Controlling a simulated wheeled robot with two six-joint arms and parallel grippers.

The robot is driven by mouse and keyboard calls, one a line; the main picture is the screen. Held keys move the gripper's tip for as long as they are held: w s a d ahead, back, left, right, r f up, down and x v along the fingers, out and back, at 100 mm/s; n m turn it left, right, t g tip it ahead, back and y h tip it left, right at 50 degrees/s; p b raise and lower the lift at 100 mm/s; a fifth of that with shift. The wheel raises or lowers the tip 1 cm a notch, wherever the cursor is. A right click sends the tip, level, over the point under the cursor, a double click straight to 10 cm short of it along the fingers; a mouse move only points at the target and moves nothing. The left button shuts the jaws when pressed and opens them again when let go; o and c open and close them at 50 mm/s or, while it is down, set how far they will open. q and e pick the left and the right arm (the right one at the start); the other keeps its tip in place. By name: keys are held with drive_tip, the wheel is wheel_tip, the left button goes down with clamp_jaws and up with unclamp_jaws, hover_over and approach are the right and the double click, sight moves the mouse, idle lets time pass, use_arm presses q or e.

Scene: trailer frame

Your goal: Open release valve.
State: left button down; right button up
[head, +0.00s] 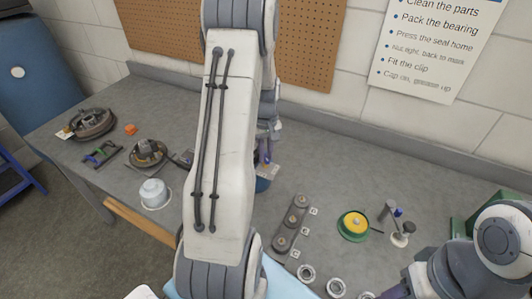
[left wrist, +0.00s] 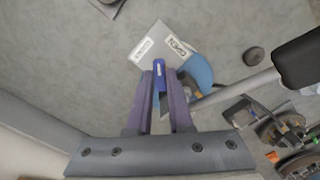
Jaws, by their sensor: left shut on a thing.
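In the left wrist view my left gripper (left wrist: 160,78) has its purple fingers shut on a small blue lever (left wrist: 158,68), the valve handle. A pale label plate (left wrist: 165,44) lies just beyond the fingertips; one of its two labels looks like OPEN, the other is hard to read. A blue rounded body (left wrist: 198,72) shows beside the fingers, partly covered. In the head view the left gripper (head: 263,155) is mostly hidden behind my arm, above the plate (head: 269,171) and the blue body (head: 263,185). My right gripper (head: 396,292) is at the bottom right, its fingertips not clear.
A white tub (head: 154,194), a hub (head: 149,153) and a large dark disc (head: 92,124) stand on the grey bench's left. A three-bearing block (head: 292,223), loose rings (head: 307,274), a green-yellow disc (head: 353,225) and a small stand (head: 399,238) are on the right.

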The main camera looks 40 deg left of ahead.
sight(266, 157)
use_arm(q)
drive_tip(key=m, duration=0.4)
drive_tip(key=shift+m, duration=0.3)
drive_tip(key=m, duration=0.4)
drive_tip(key=shift+w+m, duration=0.1)
drive_tip(key=shift+m, duration=0.2)
drive_tip(key=shift+r, duration=0.1)
drive_tip(key=c, duration=0.8)
unclamp_jaws()
wheel_tip(266, 157, up, 10)
drive_tip(key=shift+r+b, duration=0.2)
drive_tip(key=shift+b, duration=0.45)
